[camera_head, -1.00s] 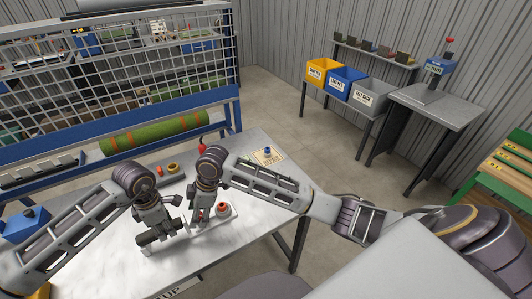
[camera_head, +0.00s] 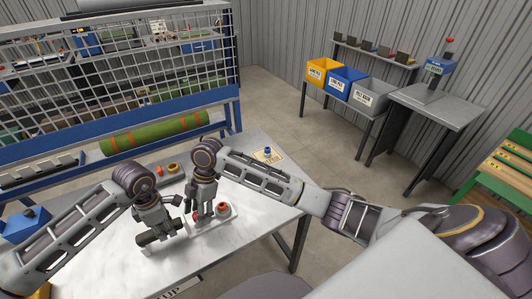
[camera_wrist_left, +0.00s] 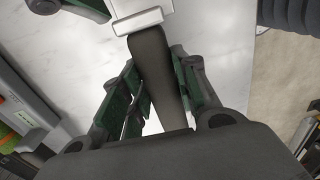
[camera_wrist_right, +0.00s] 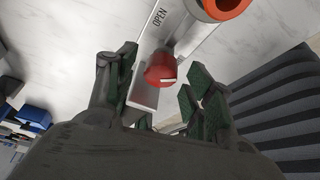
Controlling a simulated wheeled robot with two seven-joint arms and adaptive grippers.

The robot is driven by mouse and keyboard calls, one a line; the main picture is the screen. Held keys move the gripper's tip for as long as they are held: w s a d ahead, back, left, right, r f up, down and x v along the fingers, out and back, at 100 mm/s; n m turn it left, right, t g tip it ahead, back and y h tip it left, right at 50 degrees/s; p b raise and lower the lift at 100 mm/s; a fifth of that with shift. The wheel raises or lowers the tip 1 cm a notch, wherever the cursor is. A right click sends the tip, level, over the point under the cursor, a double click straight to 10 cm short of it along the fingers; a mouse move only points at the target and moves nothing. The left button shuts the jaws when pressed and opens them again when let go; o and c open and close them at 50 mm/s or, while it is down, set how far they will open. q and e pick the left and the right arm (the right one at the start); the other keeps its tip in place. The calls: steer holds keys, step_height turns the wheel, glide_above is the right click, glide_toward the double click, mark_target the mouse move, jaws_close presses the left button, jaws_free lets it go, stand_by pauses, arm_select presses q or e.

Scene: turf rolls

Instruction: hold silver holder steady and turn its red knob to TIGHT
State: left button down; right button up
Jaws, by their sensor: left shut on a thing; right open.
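The silver holder (camera_head: 220,219) lies on the pale bench, with its dark handle (camera_wrist_left: 152,62) toward the left. My left gripper (camera_head: 152,228) is shut on that handle, a finger on each side in the left wrist view (camera_wrist_left: 160,98). The round red knob (camera_wrist_right: 160,72) has a pale mark on it, and the word OPEN is printed on the holder near it. My right gripper (camera_wrist_right: 162,92) is open, its fingers on either side of the knob just short of it; contact cannot be told. The right gripper (camera_head: 198,212) partly hides the knob in the head view.
An orange-red ringed part (camera_head: 222,206) stands on the holder close to my right gripper. A tan card with a blue item (camera_head: 267,154) lies at the bench's right. Small red and yellow parts (camera_head: 173,168) lie behind my grippers. A green turf roll (camera_head: 150,135) lies behind the bench.

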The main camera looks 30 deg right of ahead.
steer(key=shift+w+r, duration=0.1)
steer(key=shift+r, duration=0.1)
steer(key=v, duration=1.1)
steer(key=w+d+f+m+t+y, duration=0.1)
steer(key=w+d+m, duration=0.1)
steer(key=d, duration=0.7)
steer(key=w+d+f+m+t+y, duration=0.1)
steer(key=w+d+f+m+t, duration=0.1)
steer(key=d+m, duration=0.3)
steer(key=w+d+f+m+t, duration=0.1)
steer(key=w+d+f+m, duration=0.1)
steer(key=d, duration=1)
steer(key=shift+w+d+f+m+t+y, duration=0.15)
steer(key=shift+w+d+m+t+y, duration=0.25)
steer(key=shift+w+m, duration=0.55)
steer(key=shift+s+m, duration=0.25)
